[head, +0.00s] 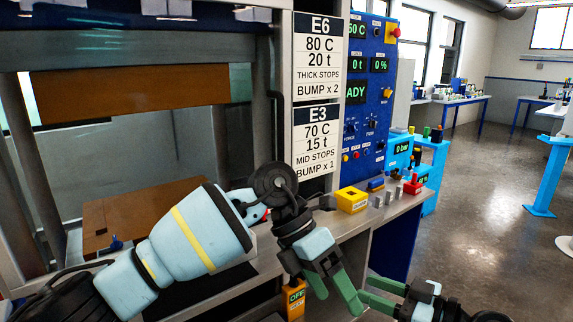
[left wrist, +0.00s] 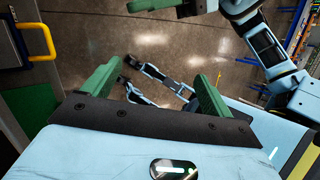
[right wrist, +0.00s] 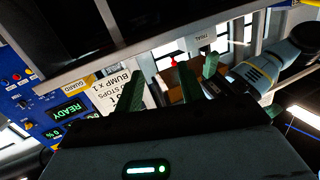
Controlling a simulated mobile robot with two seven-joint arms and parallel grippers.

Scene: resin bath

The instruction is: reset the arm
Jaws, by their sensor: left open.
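My left arm comes in from the left in the head view, across the front of the press. My left gripper (head: 340,303) has its green fingers apart, pointing down in front of the bench edge. In the left wrist view its fingers (left wrist: 158,72) stand wide apart with only floor and parts of my own body beyond. My right gripper (head: 364,290) enters from the lower right with fingers pointing left, very close to the left fingers; contact cannot be told.
The press has a brown upper plate (head: 130,92) and a brown lower plate (head: 130,215). A blue control panel (head: 369,95) reads READY beside white E6 and E3 signs (head: 317,143). A yellow block (head: 351,199) and small items sit on the ledge. Open floor (head: 480,190) lies right.

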